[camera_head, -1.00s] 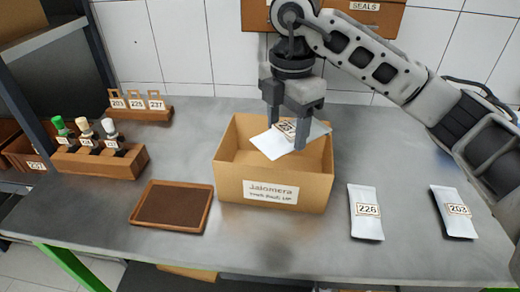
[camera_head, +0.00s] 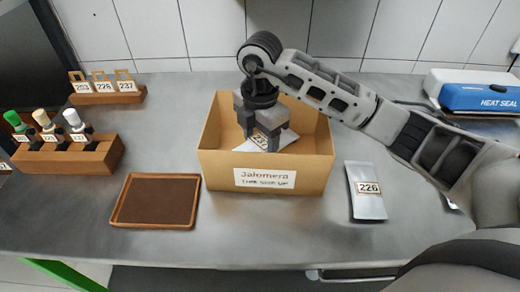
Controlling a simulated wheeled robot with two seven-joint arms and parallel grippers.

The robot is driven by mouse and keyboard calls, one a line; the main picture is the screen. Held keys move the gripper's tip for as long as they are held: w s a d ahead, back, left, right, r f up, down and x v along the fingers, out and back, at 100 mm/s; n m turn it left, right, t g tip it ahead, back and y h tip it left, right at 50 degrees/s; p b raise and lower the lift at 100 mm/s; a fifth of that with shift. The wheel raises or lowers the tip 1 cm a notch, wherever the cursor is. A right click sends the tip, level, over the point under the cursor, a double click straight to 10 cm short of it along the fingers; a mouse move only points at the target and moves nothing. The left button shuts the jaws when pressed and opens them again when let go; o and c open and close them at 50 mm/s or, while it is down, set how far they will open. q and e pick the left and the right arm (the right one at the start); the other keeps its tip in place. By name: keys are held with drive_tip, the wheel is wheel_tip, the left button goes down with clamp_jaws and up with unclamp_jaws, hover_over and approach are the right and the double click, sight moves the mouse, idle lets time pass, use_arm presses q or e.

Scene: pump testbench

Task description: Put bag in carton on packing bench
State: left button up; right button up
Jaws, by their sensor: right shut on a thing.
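An open cardboard carton (camera_head: 220,168) labelled "Jalomera" stands on the grey packing bench (camera_head: 290,235). My right gripper (camera_head: 265,143) points down inside the carton's opening, shut on a white bag (camera_head: 282,141) with a number label that is partly covered by the fingers. The bag is below the carton's rim level at the back; whether it touches the carton floor is hidden by the front wall. My left gripper is not in view.
A white bag labelled 226 (camera_head: 367,202) lies right of the carton; another is mostly hidden under my arm. A brown tray (camera_head: 157,201), a wooden block with stamps (camera_head: 68,154) and a tag rack (camera_head: 107,95) are left. A blue heat sealer (camera_head: 488,97) stands back right.

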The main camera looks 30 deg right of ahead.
sight(260, 144)
drive_tip(key=shift+f, duration=2)
drive_tip(key=shift+f, duration=0.15)
drive_tip(key=o, duration=1.2)
wheel_tip(260, 144, up, 12)
drive_tip(key=shift+r, duration=0.2)
wheel_tip(260, 144, down, 12)
drive_tip(key=shift+f, duration=0.2)
drive_tip(key=shift+r, duration=1.85)
